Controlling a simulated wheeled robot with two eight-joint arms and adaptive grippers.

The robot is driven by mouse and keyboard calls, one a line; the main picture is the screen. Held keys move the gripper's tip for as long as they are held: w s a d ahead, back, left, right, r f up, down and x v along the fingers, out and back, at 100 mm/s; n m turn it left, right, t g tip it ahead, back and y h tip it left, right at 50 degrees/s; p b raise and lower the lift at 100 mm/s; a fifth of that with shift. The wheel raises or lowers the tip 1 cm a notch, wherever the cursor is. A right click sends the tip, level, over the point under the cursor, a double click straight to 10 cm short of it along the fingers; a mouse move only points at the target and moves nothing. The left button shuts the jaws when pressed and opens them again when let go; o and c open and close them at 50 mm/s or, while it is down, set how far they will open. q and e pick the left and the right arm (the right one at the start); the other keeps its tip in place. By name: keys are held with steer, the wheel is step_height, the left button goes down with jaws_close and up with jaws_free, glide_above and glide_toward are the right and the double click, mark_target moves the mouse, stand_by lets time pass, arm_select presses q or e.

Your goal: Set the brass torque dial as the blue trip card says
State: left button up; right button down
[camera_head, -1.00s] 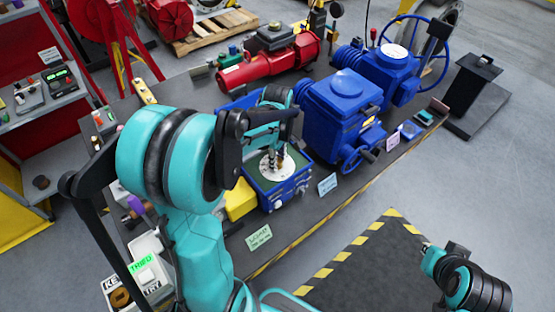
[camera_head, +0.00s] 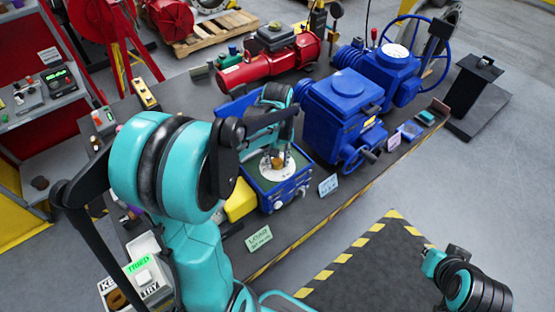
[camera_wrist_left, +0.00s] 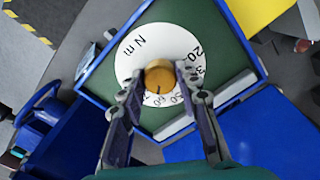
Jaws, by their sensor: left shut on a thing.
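The brass torque dial (camera_wrist_left: 160,77) is a round knob at the middle of a white scale disc (camera_wrist_left: 130,62) marked N m, with numbers including 20, 50 and 60. In the head view the dial (camera_head: 277,163) sits in the open blue actuator box (camera_head: 262,198). My left gripper (camera_wrist_left: 160,80) has a finger on each side of the knob and is shut on it. A dark mark shows on the knob's near side. The blue trip card (camera_head: 328,184) stands right of the box; its writing is too small to read. My right gripper (camera_head: 431,260) is at the lower right.
A green card (camera_head: 258,238) and a pink card (camera_head: 393,141) stand along the bench's front edge. A yellow block (camera_head: 240,200) is left of the box. A blue actuator (camera_head: 342,115) with a handwheel stands close right. A box with a lit green display (camera_head: 138,266) is lower left.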

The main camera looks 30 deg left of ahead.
mark_target(277, 161)
arm_select(q)
steer(key=shift+m, duration=2.1)
steer(key=o, duration=1.1)
step_height(277, 161, up, 12)
steer(key=shift+r, duration=0.1)
